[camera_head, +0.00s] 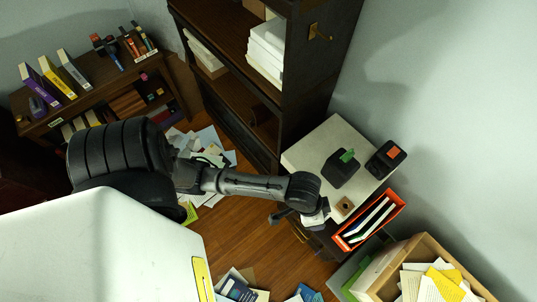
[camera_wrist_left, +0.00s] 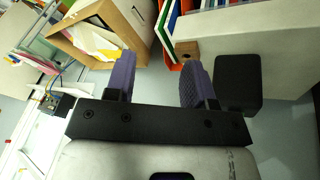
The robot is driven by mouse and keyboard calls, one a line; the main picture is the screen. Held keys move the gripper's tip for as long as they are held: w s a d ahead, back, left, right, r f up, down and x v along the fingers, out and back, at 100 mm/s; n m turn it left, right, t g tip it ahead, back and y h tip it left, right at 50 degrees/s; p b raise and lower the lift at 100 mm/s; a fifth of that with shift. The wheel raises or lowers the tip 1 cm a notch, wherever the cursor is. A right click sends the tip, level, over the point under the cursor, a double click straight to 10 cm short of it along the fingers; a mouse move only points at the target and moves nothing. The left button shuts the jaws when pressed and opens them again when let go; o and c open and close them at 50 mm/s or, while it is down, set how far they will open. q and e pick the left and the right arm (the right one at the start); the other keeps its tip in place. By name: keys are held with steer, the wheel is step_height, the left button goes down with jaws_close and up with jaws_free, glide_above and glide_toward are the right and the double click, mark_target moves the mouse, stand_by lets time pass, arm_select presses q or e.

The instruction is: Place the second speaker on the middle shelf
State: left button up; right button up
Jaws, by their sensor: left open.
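A black box-shaped object with a green piece on top (camera_head: 341,172) stands on a pale cabinet top (camera_head: 310,150). A second black one with an orange top (camera_head: 387,157) stands behind it, by the wall. I cannot tell for sure which is the second speaker. One black block (camera_wrist_left: 238,82) shows in the left wrist view, right of my left gripper (camera_wrist_left: 157,65) and apart from it. That gripper is open, with nothing between its purple pads. A dark bookcase (camera_head: 300,75) has its middle shelf (camera_head: 232,88) partly in view; a dark shape (camera_head: 262,112) is on it, unclear.
A small wooden holder (camera_head: 345,205) and an orange file rack (camera_head: 368,222) are near my left wrist. A box of papers (camera_head: 375,275) stands at right. White paper stacks (camera_head: 266,48) fill part of the upper shelf. Papers (camera_head: 205,145) litter the floor.

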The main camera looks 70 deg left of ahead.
arm_select(q)
steer(key=shift+o, duration=0.6)
steer(key=s+a+y, duration=0.2)
steer(key=s+a, duration=0.4)
steer(key=s, duration=0.5)
steer(key=shift+s+a+f+n+t+y, duration=0.25)
steer(key=shift+s+f+n+t+y, duration=0.05)
steer(key=shift+f, duration=0.1)
steer(key=shift+o, duration=1.4)
steer(key=shift+s+a, duration=0.25)
steer(key=shift+s, duration=0.05)
steer(key=o, duration=0.6)
steer(key=shift+c, duration=0.2)
steer(key=shift+d, duration=0.15)
